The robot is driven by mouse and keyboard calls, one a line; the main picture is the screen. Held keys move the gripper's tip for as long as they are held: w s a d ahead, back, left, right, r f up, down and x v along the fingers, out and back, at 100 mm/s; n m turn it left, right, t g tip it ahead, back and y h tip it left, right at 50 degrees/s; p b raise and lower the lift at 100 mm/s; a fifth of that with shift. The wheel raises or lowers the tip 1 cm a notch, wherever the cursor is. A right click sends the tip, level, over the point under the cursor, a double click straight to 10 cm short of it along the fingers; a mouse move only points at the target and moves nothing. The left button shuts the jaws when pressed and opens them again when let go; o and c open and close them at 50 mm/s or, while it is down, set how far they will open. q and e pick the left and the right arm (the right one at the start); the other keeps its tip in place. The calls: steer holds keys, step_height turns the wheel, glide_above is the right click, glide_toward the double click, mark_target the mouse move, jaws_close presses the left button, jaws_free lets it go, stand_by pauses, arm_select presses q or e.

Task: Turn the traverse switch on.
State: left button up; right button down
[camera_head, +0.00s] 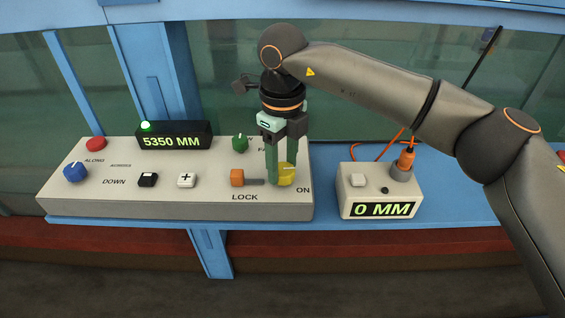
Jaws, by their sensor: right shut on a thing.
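A yellow knob (289,174) sits at the right end of the pale control panel (110,203), beside the printed word ON. I take it to be the traverse switch; its pointer's direction is hard to tell. My right gripper (280,179) points down with its green fingers shut on the yellow knob and hiding part of it. An orange slider (237,177) stands at the left end of its slot, above the word LOCK. A black display (175,136) reads 5350 MM, with a lit green lamp (146,126) on top. My left gripper is out of view.
The panel also carries a blue knob (76,172), a red button (96,144), a black button (148,180), a white plus button (187,180) and a green knob (240,143). A 0 MM box (345,192) with an orange cable stands to the right. Glass rises behind.

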mark_target(282, 168)
steer(key=shift+m, duration=0.5)
steer(key=shift+w, duration=0.1)
steer(key=shift+c, duration=1.4)
jaws_free()
step_height(282, 168, up, 13)
steer(key=shift+f+p, duration=0.2)
steer(key=shift+p, duration=0.15)
